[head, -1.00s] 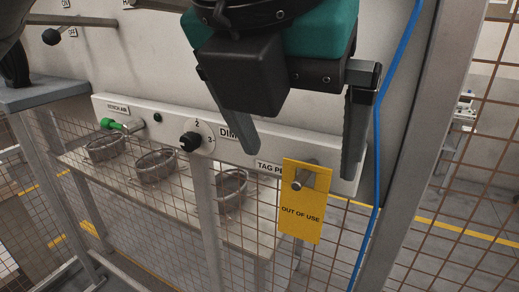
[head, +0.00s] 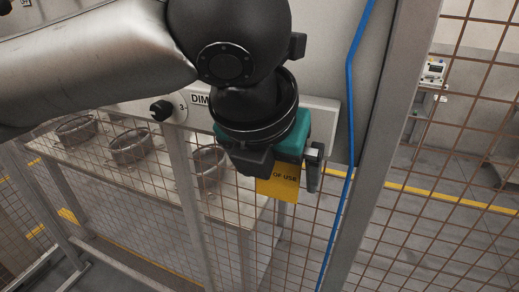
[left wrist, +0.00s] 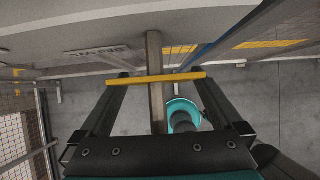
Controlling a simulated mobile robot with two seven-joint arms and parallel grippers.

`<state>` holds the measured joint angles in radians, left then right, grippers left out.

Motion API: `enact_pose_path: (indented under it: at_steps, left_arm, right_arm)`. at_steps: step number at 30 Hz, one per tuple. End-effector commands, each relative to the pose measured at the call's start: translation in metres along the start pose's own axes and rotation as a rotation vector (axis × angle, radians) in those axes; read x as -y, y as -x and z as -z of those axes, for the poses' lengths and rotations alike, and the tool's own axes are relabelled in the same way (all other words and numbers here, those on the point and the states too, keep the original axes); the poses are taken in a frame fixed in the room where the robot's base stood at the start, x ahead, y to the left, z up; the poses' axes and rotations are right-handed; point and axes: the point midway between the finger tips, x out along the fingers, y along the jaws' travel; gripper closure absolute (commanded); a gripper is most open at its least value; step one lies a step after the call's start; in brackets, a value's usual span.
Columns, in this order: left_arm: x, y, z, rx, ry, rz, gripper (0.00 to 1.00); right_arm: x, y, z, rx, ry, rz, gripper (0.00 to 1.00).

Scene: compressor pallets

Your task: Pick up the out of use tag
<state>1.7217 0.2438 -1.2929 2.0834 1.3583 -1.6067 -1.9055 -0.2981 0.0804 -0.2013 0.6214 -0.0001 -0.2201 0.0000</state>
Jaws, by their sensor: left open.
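The yellow out of use tag (head: 283,188) hangs at the right end of the white panel strip. In the head view my left gripper (head: 282,178) is in front of it and hides its upper part and peg. In the left wrist view the tag (left wrist: 172,77) shows edge-on as a thin yellow bar on the grey peg (left wrist: 154,48). It spans across the open fingers of my left gripper (left wrist: 160,80), near their tips, with the peg between them. I cannot tell whether the fingers touch it. My right gripper is not in view.
A blue hose (head: 350,110) runs down just right of the gripper, beside a grey post (head: 385,120). Wire mesh (head: 455,150) fills the right side. A dial (head: 161,110) sits on the strip to the left. Several round baskets (head: 130,147) stand on a bench behind mesh.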

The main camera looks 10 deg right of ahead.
Motion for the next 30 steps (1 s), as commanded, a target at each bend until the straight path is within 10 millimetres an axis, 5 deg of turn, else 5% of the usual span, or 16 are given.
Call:
enact_pose_path:
  at_steps: [8, 27, 30]
  left_arm:
    - [0.0002, -0.003, -0.0002, 0.001, -0.001, 0.0, 0.01]
    - [0.0002, -0.0025, -0.0003, 0.001, -0.001, 0.0, 0.73]
    - [0.0001, -0.0024, -0.0003, 0.001, -0.001, 0.0, 0.78]
  right_arm:
    - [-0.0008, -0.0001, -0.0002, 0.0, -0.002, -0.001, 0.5]
    - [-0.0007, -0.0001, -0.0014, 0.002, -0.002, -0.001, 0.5]
    - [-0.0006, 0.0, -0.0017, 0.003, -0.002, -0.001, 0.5]
